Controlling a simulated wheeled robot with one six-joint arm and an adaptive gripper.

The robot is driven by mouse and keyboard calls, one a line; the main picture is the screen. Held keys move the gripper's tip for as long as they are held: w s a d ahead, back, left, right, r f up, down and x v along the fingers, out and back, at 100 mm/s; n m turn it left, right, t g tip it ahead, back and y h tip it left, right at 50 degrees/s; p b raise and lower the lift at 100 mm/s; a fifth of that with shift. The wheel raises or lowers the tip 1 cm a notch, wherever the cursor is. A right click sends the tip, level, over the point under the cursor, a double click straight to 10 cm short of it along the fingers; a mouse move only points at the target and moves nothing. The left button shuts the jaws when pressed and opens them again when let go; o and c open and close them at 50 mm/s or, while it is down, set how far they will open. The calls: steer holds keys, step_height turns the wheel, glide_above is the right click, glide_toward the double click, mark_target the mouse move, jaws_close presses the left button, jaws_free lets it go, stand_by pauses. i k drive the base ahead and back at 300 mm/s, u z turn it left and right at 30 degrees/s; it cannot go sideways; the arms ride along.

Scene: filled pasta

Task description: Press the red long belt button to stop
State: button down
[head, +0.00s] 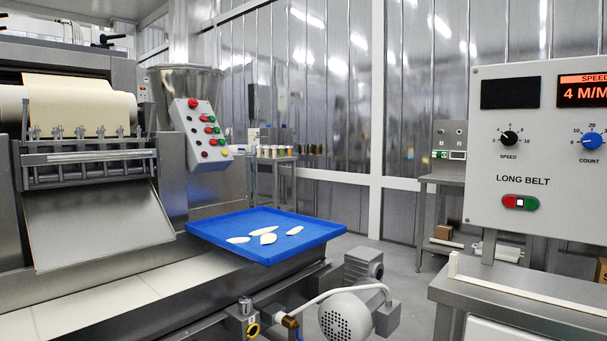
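The long belt panel (560,232) is a light grey control box at the right of the head view, lettered "LONG BELT". Above are a black "SPEED" knob (510,137), a blue "COUNT" knob (592,140), a blank dark display (510,92) and an orange-lit speed display (583,90) reading "4 M/M", cut off by the frame edge. My gripper is not in view.
A metal bench (500,297) stands under the panel. At left is a pasta machine with a dough sheet (70,105) and its own button box (203,130). A blue tray (215,232) holds several pale pieces. A grey motor (345,315) sits low at centre; floor behind it is open.

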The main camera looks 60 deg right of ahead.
mark_target(510, 201)
steer(key=z, duration=3.55)
